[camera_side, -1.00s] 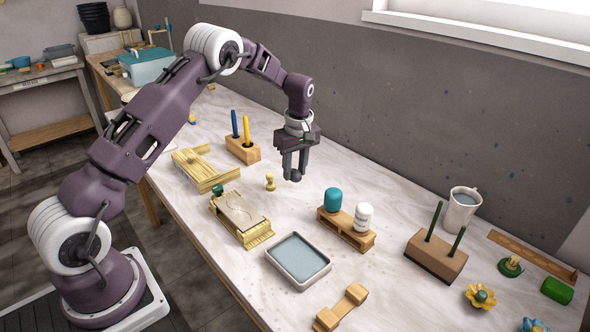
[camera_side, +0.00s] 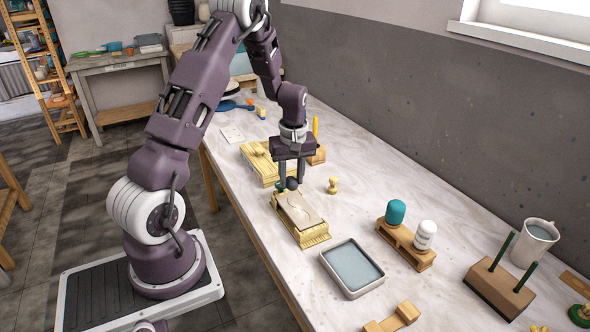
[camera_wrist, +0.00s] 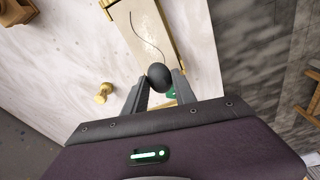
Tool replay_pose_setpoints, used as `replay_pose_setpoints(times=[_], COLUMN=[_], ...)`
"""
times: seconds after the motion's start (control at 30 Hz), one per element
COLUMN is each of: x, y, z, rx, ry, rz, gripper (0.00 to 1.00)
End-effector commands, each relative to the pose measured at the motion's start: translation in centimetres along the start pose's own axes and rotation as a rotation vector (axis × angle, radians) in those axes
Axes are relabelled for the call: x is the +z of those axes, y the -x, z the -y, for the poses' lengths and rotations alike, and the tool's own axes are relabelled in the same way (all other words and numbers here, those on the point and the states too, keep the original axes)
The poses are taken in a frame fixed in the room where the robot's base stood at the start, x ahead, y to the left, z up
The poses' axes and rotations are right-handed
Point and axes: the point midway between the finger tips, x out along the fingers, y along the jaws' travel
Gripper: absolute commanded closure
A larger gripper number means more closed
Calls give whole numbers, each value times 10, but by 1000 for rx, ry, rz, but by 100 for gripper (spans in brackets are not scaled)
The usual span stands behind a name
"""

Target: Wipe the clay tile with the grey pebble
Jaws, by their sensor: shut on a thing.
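The clay tile (camera_side: 299,210) is a pale beige slab with a curved line on it, lying in a yellow wooden frame (camera_side: 316,239). In the wrist view the tile (camera_wrist: 138,22) shows partly, with a dark curved line. My gripper (camera_side: 291,181) is shut on the dark grey round pebble (camera_side: 292,184), at the tile's far end. The wrist view shows the pebble (camera_wrist: 159,77) between both fingertips (camera_wrist: 157,84). I cannot tell whether the pebble touches the tile. A green knob (camera_side: 281,186) is close beside the pebble, partly hidden.
A grey water tray (camera_side: 377,286) stands right of the tile. A small wooden peg (camera_side: 333,185) stands behind it. A wooden stand (camera_side: 424,259) holds a teal and a white piece. Another yellow wooden frame (camera_side: 265,175) lies beyond my gripper.

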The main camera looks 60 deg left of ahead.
Motion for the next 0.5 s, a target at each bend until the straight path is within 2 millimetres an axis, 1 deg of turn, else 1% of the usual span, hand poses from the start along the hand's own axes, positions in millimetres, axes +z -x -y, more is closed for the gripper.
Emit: replay_pose_setpoints(times=[0.33, 0.4, 0.5], x=[5, 6, 17], y=[-35, -49, -49], z=[0, 0, -3], rx=[-1, -3, -1], ry=[0, 1, -3], rz=[1, 3, 2], gripper=[100, 100, 100])
